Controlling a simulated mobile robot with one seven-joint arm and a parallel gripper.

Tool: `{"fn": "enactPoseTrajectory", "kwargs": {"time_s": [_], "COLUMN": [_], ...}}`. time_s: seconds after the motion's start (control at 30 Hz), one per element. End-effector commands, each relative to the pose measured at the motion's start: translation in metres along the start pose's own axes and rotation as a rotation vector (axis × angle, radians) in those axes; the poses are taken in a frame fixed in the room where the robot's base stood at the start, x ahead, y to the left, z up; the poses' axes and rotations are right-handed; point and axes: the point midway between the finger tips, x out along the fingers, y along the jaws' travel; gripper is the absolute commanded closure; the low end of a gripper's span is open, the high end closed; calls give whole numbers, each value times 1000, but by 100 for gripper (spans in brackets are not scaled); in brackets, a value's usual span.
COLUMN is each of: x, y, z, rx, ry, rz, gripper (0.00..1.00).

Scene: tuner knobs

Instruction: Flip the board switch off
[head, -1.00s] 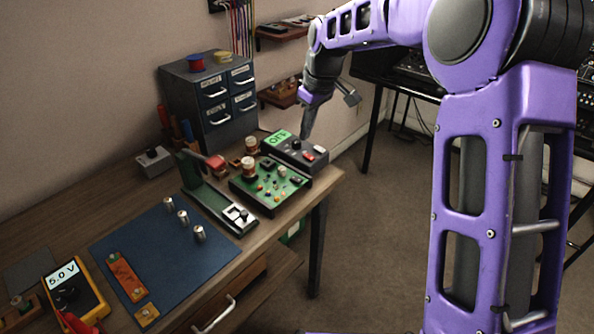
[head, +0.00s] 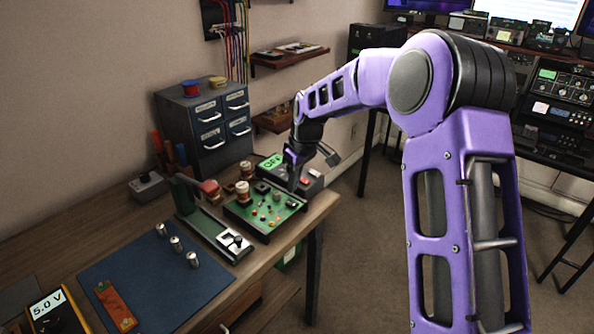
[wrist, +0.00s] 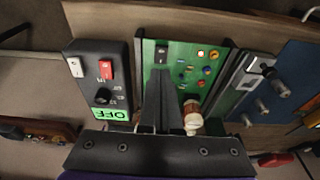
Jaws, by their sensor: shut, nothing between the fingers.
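The green circuit board (head: 240,212) sits near the right front edge of the bench. It also shows in the wrist view (wrist: 180,92). The board switch, a small dark rocker (wrist: 161,53), is near the board's top edge in the wrist view. My gripper (wrist: 160,72) is shut and empty, its tips just below the switch in that view. I cannot tell whether they touch it. In the head view my gripper (head: 292,188) points down over the board's right part. The switch's position cannot be read.
A black box (head: 312,187) beside the board has a green display reading OFF and a red rocker (wrist: 106,70). A pale-topped post (wrist: 192,118) stands on the board's other side. A slide fixture (head: 212,236) and blue mat (head: 150,280) lie to the left.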

Motion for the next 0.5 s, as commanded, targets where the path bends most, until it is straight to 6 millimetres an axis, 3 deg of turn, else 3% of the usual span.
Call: {"fn": "enactPoseTrajectory", "kwargs": {"time_s": [0.2,0.5], "x": [29,36], "y": [0,0], "z": [12,14], "rx": [1,0], "ry": [-1,0], "rz": [-1,0], "gripper": [100,100]}}
